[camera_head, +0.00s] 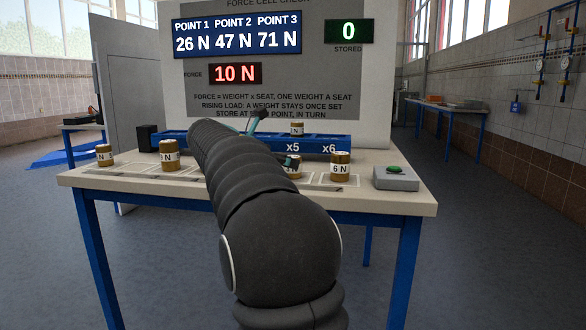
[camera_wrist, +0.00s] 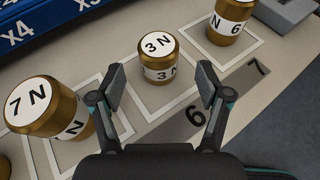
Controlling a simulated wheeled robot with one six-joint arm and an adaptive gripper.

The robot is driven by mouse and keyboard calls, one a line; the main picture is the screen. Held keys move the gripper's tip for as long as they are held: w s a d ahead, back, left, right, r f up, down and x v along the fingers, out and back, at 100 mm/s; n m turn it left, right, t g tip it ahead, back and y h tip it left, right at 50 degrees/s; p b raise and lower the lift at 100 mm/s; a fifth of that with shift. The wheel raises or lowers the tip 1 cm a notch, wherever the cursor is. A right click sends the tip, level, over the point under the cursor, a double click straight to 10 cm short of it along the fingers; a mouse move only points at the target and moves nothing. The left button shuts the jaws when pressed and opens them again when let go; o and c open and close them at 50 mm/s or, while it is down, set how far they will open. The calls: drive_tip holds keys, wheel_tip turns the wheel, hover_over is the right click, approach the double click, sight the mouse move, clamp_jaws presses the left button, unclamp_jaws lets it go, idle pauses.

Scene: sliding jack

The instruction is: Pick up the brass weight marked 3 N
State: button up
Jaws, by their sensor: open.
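The brass weight marked 3 N (camera_wrist: 158,60) stands upright on a pale square of the table, its top label facing up in the wrist view. In the head view it shows partly (camera_head: 295,171), behind my arm and gripper. My gripper (camera_wrist: 163,80) is open and empty, with one finger on either side of the weight's near side in the picture. The fingers look apart from the weight; their exact height over it is hard to tell.
A 7 N weight (camera_wrist: 45,105) stands close to the left finger, and a 6 N weight (camera_wrist: 232,18) stands to the right. A blue rail (camera_head: 262,143) with a weight (camera_head: 297,130) runs behind. A green-button box (camera_head: 395,177) sits at right. The force display (camera_head: 236,74) reads 10 N.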

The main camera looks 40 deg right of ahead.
drive_tip(key=x, duration=0.5)
drive_tip(key=shift+w+r, duration=0.1)
drive_tip(key=shift+r, duration=0.2)
clamp_jaws()
